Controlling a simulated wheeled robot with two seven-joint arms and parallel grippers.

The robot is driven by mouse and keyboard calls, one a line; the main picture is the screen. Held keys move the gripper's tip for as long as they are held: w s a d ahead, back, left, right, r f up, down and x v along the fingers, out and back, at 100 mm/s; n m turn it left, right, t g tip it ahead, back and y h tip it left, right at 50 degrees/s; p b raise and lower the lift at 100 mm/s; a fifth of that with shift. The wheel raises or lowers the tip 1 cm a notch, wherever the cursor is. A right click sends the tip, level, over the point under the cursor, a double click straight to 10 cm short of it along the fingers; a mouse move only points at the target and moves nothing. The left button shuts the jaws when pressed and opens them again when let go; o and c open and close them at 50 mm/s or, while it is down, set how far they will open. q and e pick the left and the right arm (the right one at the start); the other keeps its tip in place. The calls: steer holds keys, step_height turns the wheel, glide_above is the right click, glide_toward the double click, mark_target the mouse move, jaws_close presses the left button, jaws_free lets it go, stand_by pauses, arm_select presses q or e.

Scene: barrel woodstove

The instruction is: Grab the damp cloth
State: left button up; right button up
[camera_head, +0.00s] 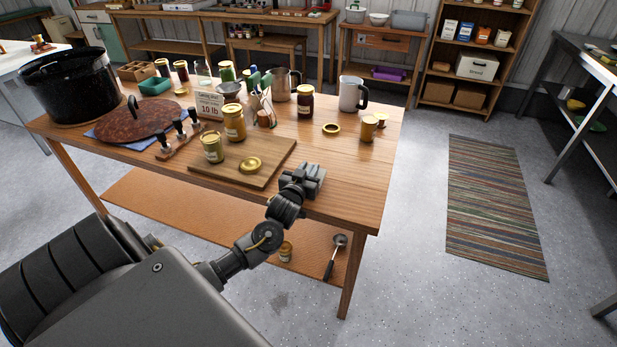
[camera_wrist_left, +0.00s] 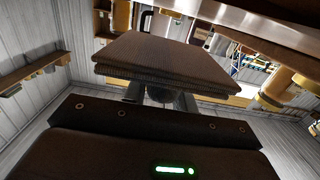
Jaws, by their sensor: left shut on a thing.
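The damp cloth (camera_wrist_left: 165,58) is a folded, brownish-grey, layered pad in the left wrist view. It lies across the tips of my left gripper (camera_wrist_left: 160,95), whose fingers are shut on its near edge. In the head view my left gripper (camera_head: 308,180) is at the front edge of the wooden table (camera_head: 350,190), right of the cutting board. There I cannot clearly tell the cloth from the grey jaws. My right gripper is not in view.
A cutting board (camera_head: 268,172) with a jar (camera_head: 213,148) and a gold lid (camera_head: 250,165) is left of my gripper. The table's right front is clear.

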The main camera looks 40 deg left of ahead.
arm_select(q)
steer(key=s+r, duration=0.1)
steer(key=s+a+r, duration=0.1)
steer(key=r, duration=0.1)
steer(key=s+a+r, duration=0.1)
steer(key=r, duration=0.1)
steer(key=shift+s+a+r, duration=0.1)
steer(key=shift+s+a, duration=0.15)
steer(key=shift+s, duration=0.1)
steer(key=s+a+r, duration=0.4)
steer(key=s+a, duration=0.1)
steer(key=s, duration=0.3)
steer(key=shift+a+r+b, duration=0.2)
steer(key=shift+r+b, duration=0.15)
steer(key=shift+b, duration=0.1)
